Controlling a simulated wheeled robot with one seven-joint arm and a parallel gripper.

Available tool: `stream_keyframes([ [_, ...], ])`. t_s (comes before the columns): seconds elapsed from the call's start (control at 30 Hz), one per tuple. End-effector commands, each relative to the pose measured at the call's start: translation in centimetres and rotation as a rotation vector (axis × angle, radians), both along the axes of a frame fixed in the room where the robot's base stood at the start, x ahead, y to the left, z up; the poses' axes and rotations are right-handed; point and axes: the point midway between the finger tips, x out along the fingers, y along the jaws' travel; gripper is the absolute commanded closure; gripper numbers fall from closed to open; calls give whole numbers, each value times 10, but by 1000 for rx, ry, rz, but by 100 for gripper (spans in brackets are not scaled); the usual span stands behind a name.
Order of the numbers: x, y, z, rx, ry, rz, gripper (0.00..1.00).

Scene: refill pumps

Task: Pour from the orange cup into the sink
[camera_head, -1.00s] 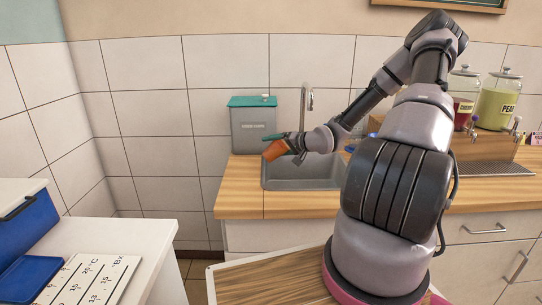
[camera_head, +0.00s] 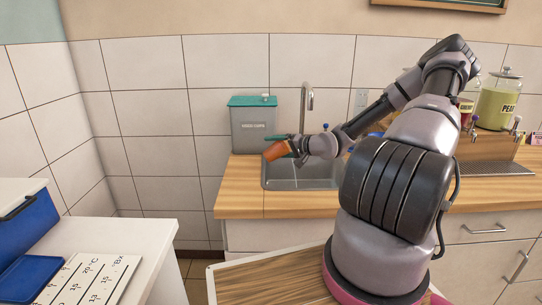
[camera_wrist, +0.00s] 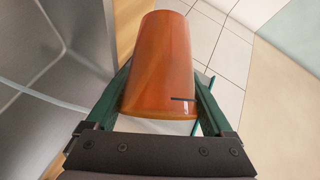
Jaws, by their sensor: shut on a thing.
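The orange cup (camera_head: 277,150) is held in my gripper (camera_head: 292,146) above the left part of the sink. It is tipped on its side, with one end toward the lower left in the head view. In the wrist view the orange cup (camera_wrist: 160,65) lies between the green fingers of my gripper (camera_wrist: 163,95), which are shut on it. Its inside and any liquid are hidden. The grey metal sink (camera_head: 283,184) is set in the wooden counter, and its wall (camera_wrist: 50,60) shows at the left in the wrist view.
A tall faucet (camera_head: 307,95) stands behind the sink. A grey bin with a teal lid (camera_head: 253,128) marked for used cups stands at the sink's back left. A jar of green drink (camera_head: 498,105) stands at the right. A white side table (camera_head: 140,240) is at the lower left.

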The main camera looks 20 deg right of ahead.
Motion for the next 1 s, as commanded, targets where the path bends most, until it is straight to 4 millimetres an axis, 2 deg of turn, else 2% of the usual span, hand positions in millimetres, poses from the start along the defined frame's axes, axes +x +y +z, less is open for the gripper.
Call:
stream_keyframes([
  [0.33,0,0,-1,3,0,1,79],
  [0.6,0,-3,-11,36,4,1,79],
  [1.0,1,-3,-9,70,5,0,79],
])
